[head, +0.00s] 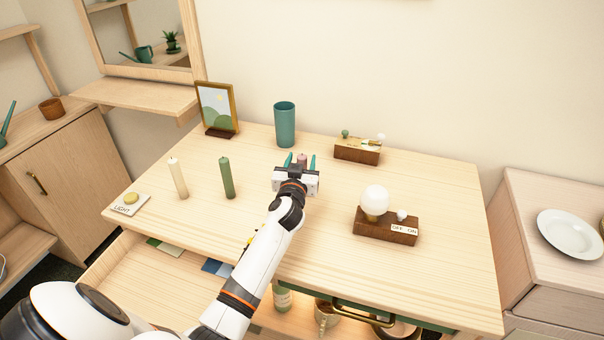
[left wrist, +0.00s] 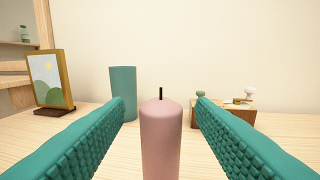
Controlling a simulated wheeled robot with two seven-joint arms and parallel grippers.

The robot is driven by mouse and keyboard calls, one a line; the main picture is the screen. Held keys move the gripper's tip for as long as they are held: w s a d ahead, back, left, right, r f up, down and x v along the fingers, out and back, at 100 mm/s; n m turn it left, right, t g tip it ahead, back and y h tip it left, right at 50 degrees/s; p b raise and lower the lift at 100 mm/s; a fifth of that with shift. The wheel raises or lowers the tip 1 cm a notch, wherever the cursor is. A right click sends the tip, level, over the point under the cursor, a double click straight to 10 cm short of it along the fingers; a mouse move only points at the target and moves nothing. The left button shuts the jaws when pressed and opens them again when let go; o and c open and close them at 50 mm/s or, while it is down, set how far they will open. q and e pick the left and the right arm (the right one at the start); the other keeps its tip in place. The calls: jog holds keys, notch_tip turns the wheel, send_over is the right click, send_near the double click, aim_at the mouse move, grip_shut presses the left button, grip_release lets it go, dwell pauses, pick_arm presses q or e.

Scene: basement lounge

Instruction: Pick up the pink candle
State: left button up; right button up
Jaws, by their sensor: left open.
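The pink candle (left wrist: 161,140) stands upright between the two teal fingers of my left gripper (left wrist: 160,122) in the left wrist view. There is a visible gap on both sides of it, so the fingers appear apart from it. In the head view only the top of the pink candle (head: 301,158) shows, between the fingertips of my left gripper (head: 301,161). The gripper body hides the rest of it. My left gripper is open, low over the wooden table (head: 330,205). My right gripper is not in view.
A green candle (head: 227,177) and a cream candle (head: 178,178) stand to the left. A teal cup (head: 285,124), a picture frame (head: 217,107) and a wooden switch block (head: 357,151) stand behind. A bulb lamp (head: 386,223) is at right. An open drawer (head: 130,268) lies below the front edge.

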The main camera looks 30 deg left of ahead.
pick_arm(q)
jog(key=shift+w+a+f, duration=0.1)
jog(key=shift+w+a, duration=0.15)
jog(key=shift+w, duration=0.45)
grip_shut()
